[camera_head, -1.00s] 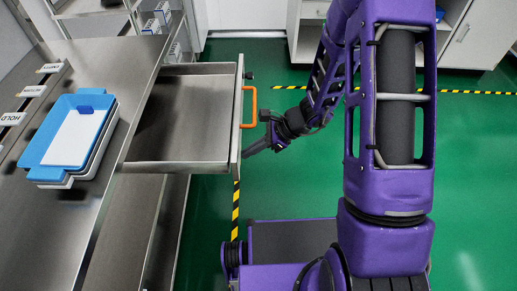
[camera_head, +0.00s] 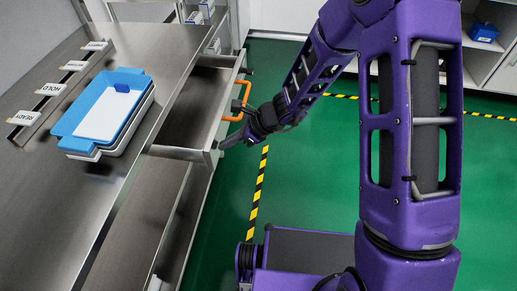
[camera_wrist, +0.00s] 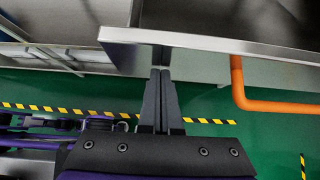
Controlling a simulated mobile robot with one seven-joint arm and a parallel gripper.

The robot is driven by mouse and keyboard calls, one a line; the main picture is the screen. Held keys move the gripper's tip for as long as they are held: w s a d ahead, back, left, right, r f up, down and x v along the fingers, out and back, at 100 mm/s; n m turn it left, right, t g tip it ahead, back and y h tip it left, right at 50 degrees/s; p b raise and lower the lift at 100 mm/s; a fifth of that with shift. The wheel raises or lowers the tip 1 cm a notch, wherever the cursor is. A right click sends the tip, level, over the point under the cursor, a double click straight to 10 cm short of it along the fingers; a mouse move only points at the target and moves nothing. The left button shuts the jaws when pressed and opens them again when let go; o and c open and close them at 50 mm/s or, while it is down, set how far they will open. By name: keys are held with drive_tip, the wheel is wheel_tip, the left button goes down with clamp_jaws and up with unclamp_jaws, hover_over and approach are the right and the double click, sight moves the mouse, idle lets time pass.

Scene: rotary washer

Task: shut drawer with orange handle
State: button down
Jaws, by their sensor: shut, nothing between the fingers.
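The steel drawer (camera_head: 214,134) with the orange handle (camera_head: 237,102) stands partly open from the steel counter in the head view. My gripper (camera_head: 225,143) is at the near end of the drawer's front, close to the handle. In the wrist view my gripper (camera_wrist: 160,75) is shut, its two fingers together and empty. The fingertips are at the drawer front (camera_wrist: 210,43) and seem to touch it or nearly so. The orange handle (camera_wrist: 238,85) is to the right of the fingers and apart from them.
Stacked blue and white trays (camera_head: 105,110) sit on the counter (camera_head: 60,190). Labelled slots (camera_head: 60,88) run along its back. The green floor (camera_head: 310,190) to the right is clear apart from striped tape (camera_head: 257,195). White cabinets (camera_head: 490,65) stand at the back right.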

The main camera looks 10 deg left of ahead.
approach(173, 136)
drive_tip(key=s+a+f, duration=0.1)
drive_tip(key=a, duration=0.1)
drive_tip(key=s+a+f, duration=0.1)
drive_tip(key=s+a, duration=0.1)
drive_tip(key=shift+s+f+p, duration=0.1)
drive_tip(key=shift+s+p, duration=0.2)
drive_tip(key=shift+a, duration=0.2)
drive_tip(key=shift+a, duration=0.1)
